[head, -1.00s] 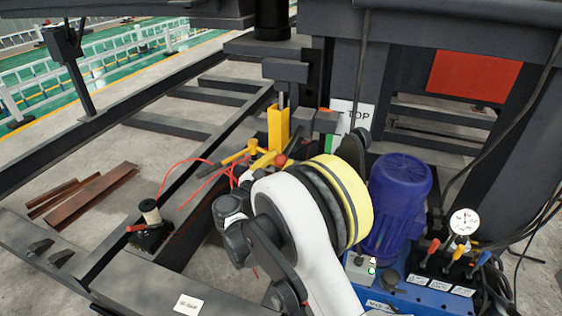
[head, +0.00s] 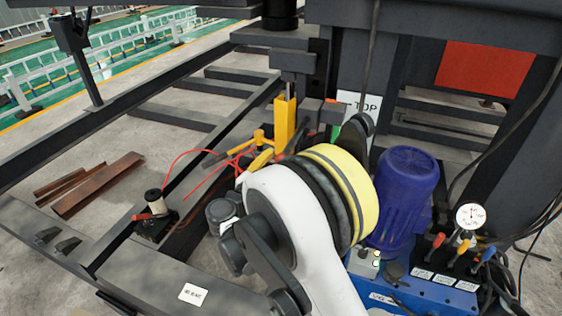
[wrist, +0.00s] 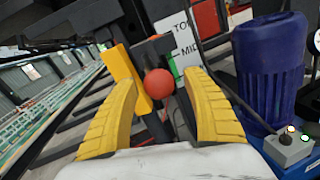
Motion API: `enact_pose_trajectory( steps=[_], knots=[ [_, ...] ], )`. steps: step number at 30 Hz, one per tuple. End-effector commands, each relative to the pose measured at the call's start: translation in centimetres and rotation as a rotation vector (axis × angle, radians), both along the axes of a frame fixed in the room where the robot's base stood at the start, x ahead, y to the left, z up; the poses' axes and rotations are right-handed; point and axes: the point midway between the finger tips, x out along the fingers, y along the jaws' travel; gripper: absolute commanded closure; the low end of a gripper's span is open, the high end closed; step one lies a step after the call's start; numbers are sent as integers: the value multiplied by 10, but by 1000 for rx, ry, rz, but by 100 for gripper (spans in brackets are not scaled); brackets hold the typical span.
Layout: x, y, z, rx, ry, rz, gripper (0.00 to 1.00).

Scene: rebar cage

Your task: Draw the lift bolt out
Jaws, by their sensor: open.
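A round red knob (wrist: 158,83), which looks like the end of the lift bolt, shows in the wrist view in front of a yellow upright bracket (wrist: 127,72). The knob appears between the two yellow fingers of my gripper (wrist: 160,100), which are spread wide with clear gaps on both sides. Whether the fingertips reach around it in depth I cannot tell. The bolt's shaft is hidden behind the knob. In the head view the yellow bracket (head: 284,120) stands beside the dark frame post, and my arm hides the knob and most of my gripper.
A blue motor (head: 403,200) and a blue valve unit with coloured levers (head: 455,260) stand close on the right. A yellow-headed tool (head: 257,139) and red cord (head: 185,153) lie on the frame rail at left. Dark steel posts surround the bracket.

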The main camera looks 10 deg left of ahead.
Motion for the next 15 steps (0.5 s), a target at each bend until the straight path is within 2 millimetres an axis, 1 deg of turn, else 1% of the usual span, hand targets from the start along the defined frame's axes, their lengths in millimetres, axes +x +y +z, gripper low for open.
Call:
enact_pose_trajectory(
  steps=[2,5,15],
  knots=[
    [-4,2,0,0,0,1,42],
    [-17,7,0,0,0,4,42],
    [-87,32,0,0,0,5,42]
  ],
)
